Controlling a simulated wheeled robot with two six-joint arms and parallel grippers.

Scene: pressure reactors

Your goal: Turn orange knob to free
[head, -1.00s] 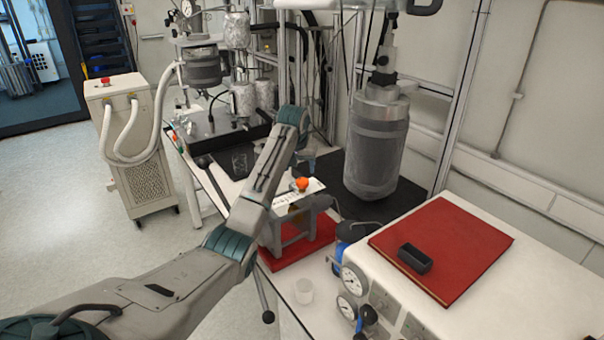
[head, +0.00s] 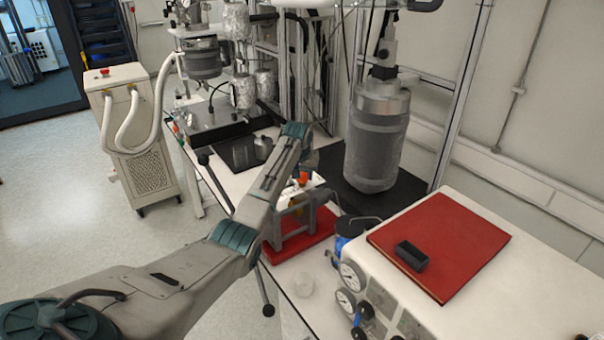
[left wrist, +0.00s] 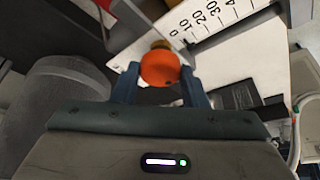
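The orange knob (head: 303,178) stands on a small grey stand with a white plate, on a red base on the bench; my left arm partly covers it in the head view. In the left wrist view the orange knob (left wrist: 160,68) lies between the two fingers of my left gripper (left wrist: 160,84). In the head view my left gripper (head: 307,160) is largely hidden behind my wrist. My right gripper is not in view.
A large grey cylindrical vessel (head: 377,140) stands just right of the stand. A white box with gauges and a red book (head: 450,235) is at the front right.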

